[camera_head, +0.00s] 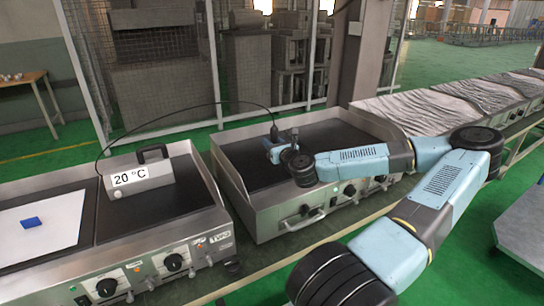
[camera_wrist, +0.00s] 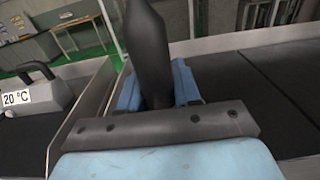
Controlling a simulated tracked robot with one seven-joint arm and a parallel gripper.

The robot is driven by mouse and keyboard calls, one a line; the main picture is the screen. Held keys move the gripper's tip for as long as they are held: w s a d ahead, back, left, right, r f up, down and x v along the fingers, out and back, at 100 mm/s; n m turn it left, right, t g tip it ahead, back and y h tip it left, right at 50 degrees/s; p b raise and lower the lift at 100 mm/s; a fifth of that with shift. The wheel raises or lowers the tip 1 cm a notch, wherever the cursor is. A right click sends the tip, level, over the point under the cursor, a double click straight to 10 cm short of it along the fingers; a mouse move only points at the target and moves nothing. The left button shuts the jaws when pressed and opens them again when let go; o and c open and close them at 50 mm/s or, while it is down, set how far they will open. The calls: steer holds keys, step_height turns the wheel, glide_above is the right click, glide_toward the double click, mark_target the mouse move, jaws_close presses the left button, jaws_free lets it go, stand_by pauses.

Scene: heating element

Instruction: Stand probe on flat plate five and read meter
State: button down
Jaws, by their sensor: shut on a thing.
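The meter (camera_head: 138,178) is a grey box with a black handle, reading 20 °C, on the dark plate at left. It also shows at the left of the wrist view (camera_wrist: 17,98). My gripper (camera_head: 274,146) is above the left part of the middle griddle's dark plates (camera_head: 249,166). It is shut on the dark probe (camera_head: 274,131), which stands roughly upright. The probe fills the upper middle of the wrist view (camera_wrist: 150,45). A thin black cable links it to the meter. The probe's lower tip is hidden, so I cannot tell whether it touches the plate. No plate numbers are readable.
A white sheet (camera_head: 65,235) with a blue block (camera_head: 32,223) lies on the left griddle. Raised metal rims surround the griddles. Grey wrinkled covers (camera_head: 440,108) lie over the units at right. A wire mesh fence (camera_head: 150,60) stands behind.

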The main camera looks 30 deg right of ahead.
steer(key=w+d+f, duration=0.1)
steer(key=w+f, duration=0.1)
steer(key=w+d+f, duration=0.1)
steer(key=w+f, duration=0.1)
steer(key=w, duration=0.1)
steer(key=w+d+f, duration=0.1)
steer(key=w+f, duration=0.1)
steer(key=shift+w+d+f, duration=0.3)
steer(key=shift+w+f, duration=0.1)
steer(key=shift+w+d+f, duration=0.3)
steer(key=shift+w+f, duration=0.05)
steer(key=shift+f, duration=0.2)
step_height(320, 180, down, 3)
steer(key=shift+w+f, duration=0.15)
steer(key=shift+f, duration=0.05)
steer(key=c, duration=0.8)
jaws_free()
steer(key=shift+r, duration=0.1)
